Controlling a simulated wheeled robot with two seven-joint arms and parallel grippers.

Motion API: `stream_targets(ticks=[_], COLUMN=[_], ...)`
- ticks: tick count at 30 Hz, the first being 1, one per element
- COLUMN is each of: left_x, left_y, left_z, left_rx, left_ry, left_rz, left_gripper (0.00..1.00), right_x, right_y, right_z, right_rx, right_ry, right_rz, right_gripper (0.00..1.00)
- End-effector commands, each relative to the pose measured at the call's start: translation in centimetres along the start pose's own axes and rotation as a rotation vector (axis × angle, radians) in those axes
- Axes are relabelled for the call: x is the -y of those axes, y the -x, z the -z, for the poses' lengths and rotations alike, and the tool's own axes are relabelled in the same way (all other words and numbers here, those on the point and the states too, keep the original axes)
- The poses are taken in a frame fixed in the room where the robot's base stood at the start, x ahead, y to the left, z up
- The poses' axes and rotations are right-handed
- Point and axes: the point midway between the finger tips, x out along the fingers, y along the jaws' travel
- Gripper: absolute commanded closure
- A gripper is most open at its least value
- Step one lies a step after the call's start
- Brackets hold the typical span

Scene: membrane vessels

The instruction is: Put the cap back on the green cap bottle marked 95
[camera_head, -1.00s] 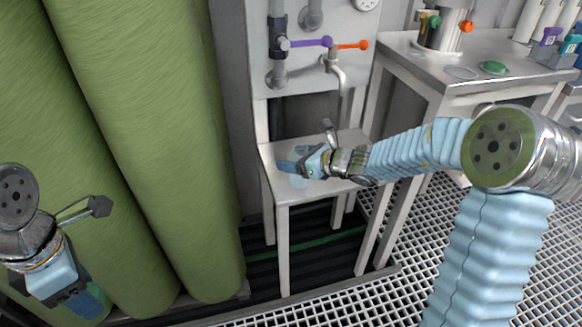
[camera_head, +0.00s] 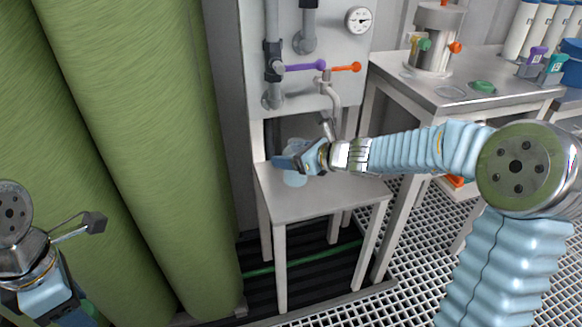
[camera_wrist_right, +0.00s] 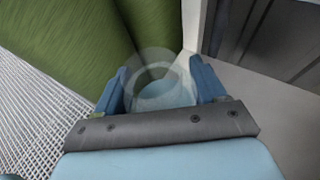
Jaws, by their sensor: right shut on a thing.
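My right gripper (camera_head: 290,162) is shut on a clear, pale vessel (camera_head: 296,177), over the back left part of a small white table (camera_head: 330,203). In the right wrist view the vessel (camera_wrist_right: 163,92) stands between the two blue fingers, with a round, open-looking mouth and pale bluish contents. I see no cap on it and cannot read a mark. I cannot tell whether its base touches the table. My left gripper (camera_head: 72,316) is at the bottom left edge, partly cut off. A bit of green (camera_head: 90,308) shows by it, and I cannot tell what it is.
A tap (camera_head: 328,95) on a wall panel with purple and orange handles hangs above the small table. A higher bench (camera_head: 425,92) at right bears a green disc (camera_head: 483,87), a clear ring and a steel apparatus (camera_head: 437,40). Tall green cylinders (camera_head: 140,120) fill the left.

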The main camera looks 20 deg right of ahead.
Motion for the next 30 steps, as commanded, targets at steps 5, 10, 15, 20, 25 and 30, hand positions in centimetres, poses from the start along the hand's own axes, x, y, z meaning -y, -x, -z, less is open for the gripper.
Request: stream_targets(ticks=[5, 10, 15, 20, 25, 30], left_x=[0.0, 0.0, 0.0, 0.0, 0.0, 0.0], left_y=[1.1, 1.0, 1.0, 1.0, 1.0, 1.0], left_z=[0.0, 0.0, 0.0, 0.0, 0.0, 0.0], left_rx=[0.000, 0.000, 0.000, 0.000, 0.000, 0.000], left_ry=[0.000, 0.000, 0.000, 0.000, 0.000, 0.000], left_rz=[0.000, 0.000, 0.000, 0.000, 0.000, 0.000], left_gripper=[0.77, 0.77, 0.77, 0.77, 0.77, 0.77], right_x=[0.0, 0.0, 0.0, 0.0, 0.0, 0.0], right_y=[2.6, 4.7, 6.3, 7.2, 7.7, 7.8], right_z=[-6.4, -11.5, -15.3, -17.6, -18.7, -18.9], right_rx=[0.008, 0.009, 0.007, 0.004, 0.002, 0.001], right_ry=[0.011, 0.010, 0.007, 0.004, 0.002, 0.000], right_rz=[0.003, 0.003, 0.001, 0.000, 0.000, 0.001], right_gripper=[0.69, 0.69, 0.69, 0.69, 0.69, 0.69])
